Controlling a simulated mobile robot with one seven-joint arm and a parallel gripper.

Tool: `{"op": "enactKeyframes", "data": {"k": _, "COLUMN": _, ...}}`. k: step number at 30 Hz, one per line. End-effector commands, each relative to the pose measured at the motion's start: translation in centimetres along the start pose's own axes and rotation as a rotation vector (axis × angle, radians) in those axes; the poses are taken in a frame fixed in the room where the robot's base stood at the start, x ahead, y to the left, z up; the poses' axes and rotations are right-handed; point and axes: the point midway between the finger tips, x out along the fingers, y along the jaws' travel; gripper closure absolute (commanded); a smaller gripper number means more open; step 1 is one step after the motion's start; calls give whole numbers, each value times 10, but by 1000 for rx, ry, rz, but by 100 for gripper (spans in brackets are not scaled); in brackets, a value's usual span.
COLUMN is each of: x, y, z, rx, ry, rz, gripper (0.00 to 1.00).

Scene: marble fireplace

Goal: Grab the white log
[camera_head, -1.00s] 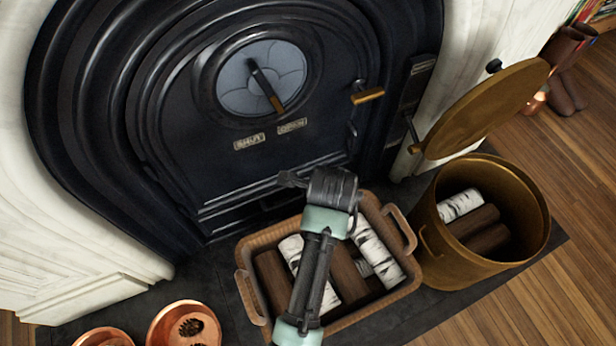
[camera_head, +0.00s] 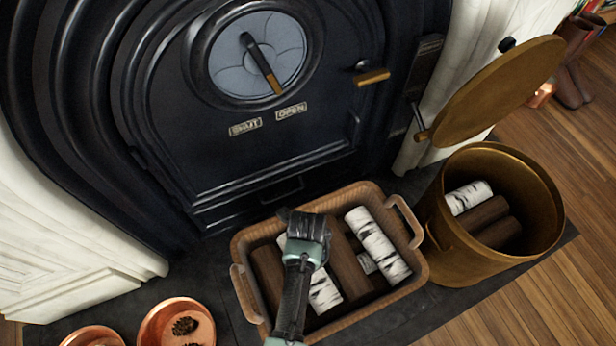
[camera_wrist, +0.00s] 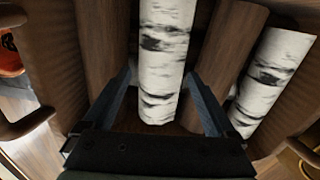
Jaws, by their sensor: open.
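A white birch log (camera_head: 323,290) with black marks lies in the rectangular wicker basket (camera_head: 245,288), partly hidden under my arm. In the wrist view this white log (camera_wrist: 162,45) runs up the middle, between the two fingers of my gripper (camera_wrist: 165,85). The fingers are open, one on each side of it; I cannot tell whether they touch it. In the head view my gripper (camera_head: 303,222) is over the basket, and its fingers are hard to make out. A second white log (camera_head: 377,245) lies at the basket's right, also in the wrist view (camera_wrist: 272,80).
Brown logs (camera_head: 343,262) lie beside the white ones. A brass bucket (camera_head: 465,258) with a raised lid (camera_head: 490,95) stands to the right and holds a white log (camera_head: 468,197) and brown ones. The black stove front (camera_head: 270,150) rises behind. Copper pans (camera_head: 152,325) sit at lower left.

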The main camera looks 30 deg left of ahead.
Motion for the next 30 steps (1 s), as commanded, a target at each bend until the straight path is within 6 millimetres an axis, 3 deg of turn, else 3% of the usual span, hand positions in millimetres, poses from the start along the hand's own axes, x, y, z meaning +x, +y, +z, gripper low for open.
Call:
{"op": "enactKeyframes", "data": {"k": 8, "x": 17, "y": 0, "z": 0, "rx": -2, "ry": -1, "rz": -1, "gripper": 9}}
{"op": "enactKeyframes", "data": {"k": 19, "x": 58, "y": -2, "z": -1, "rx": -3, "ry": -1, "rz": -1, "gripper": 9}}
{"op": "enactKeyframes", "data": {"k": 28, "x": 58, "y": -2, "z": -1, "rx": -2, "ry": -1, "rz": -2, "gripper": 9}}
{"op": "enactKeyframes", "data": {"k": 30, "x": 58, "y": -2, "z": -1, "rx": -2, "ry": -1, "rz": -2, "gripper": 20}}
